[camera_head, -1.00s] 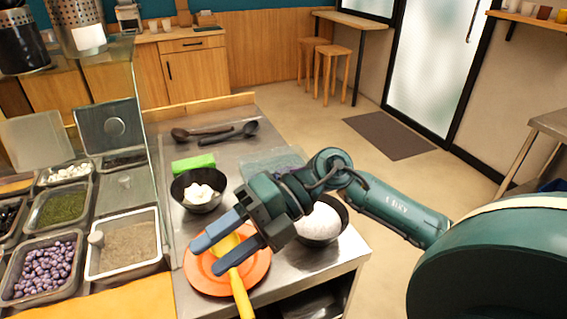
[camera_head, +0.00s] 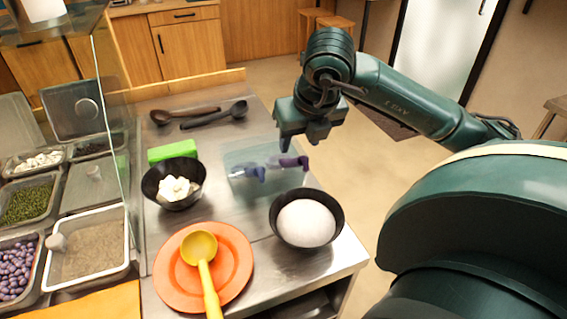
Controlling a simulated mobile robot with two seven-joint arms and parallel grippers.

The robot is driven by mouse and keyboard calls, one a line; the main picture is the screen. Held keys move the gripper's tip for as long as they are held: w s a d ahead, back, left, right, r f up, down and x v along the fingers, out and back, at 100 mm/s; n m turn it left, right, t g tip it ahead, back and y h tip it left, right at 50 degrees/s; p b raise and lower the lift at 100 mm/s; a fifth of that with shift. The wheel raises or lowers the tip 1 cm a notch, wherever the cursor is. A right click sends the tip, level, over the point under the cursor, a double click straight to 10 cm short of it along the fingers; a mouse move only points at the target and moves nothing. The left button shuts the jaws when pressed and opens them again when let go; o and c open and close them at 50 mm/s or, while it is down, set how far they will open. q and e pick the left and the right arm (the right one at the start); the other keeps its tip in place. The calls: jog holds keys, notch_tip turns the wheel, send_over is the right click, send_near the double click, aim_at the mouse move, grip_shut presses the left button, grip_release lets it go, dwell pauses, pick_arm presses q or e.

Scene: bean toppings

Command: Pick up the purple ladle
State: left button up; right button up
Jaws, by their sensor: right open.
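The purple ladle (camera_head: 290,162) lies in a clear, pale blue tray (camera_head: 272,186) on the steel counter, its dark purple handle toward the right. A blue ladle (camera_head: 248,172) lies beside it on the left in the same tray. My right gripper (camera_head: 301,146) is open and empty, with its fingers pointing down just above the purple ladle's handle. I cannot tell whether the fingers touch it. My left gripper is not in view.
A black bowl of white powder (camera_head: 305,223) stands in front of the tray, and a black bowl with white pieces (camera_head: 174,184) to its left. A yellow ladle (camera_head: 200,249) rests on an orange plate (camera_head: 168,273). Two dark ladles (camera_head: 214,115) lie behind. A glass panel (camera_head: 113,125) stands left.

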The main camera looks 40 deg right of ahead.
aim_at(287, 162)
jog(key=p+x, duration=0.1)
jog(key=x, duration=0.7)
jog(key=shift+w, duration=0.1)
grip_shut()
dwell(0.4)
